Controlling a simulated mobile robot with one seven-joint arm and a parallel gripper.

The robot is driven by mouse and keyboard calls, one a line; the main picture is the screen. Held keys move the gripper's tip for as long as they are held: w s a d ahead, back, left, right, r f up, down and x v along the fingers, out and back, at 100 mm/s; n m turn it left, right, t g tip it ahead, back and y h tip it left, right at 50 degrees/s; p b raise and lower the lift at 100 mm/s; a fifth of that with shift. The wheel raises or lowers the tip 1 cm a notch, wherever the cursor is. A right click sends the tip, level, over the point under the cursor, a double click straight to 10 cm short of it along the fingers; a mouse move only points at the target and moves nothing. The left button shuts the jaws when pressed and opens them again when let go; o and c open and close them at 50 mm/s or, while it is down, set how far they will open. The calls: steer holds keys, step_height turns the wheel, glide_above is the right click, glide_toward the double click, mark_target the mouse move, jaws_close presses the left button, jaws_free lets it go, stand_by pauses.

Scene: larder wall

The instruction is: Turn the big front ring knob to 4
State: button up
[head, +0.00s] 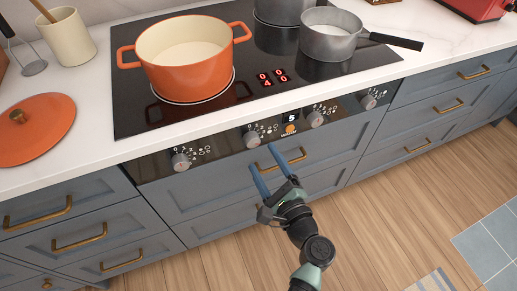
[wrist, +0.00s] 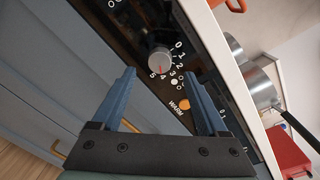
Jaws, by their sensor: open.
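The control panel (head: 215,146) has several grey knobs in a row along the cooktop's front edge. The knob second from the left (head: 253,138) also shows in the wrist view (wrist: 158,58), where its red mark points at about 4. A red display (head: 272,78) on the glass reads 4 at front left and 0 elsewhere. An orange pot (head: 185,80) stands on the big lit front-left ring (head: 233,83). My gripper (head: 262,157) is open and empty before the panel. Its fingers straddle that knob's line in the wrist view (wrist: 157,74), apparently apart from it.
A grey saucepan (head: 328,42) stands at back right. Blue drawers with brass handles (head: 79,237) lie below the panel. An orange lid (head: 35,125) lies on the counter at left.

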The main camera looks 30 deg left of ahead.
steer(key=v, duration=0.8)
steer(key=shift+s, duration=0.1)
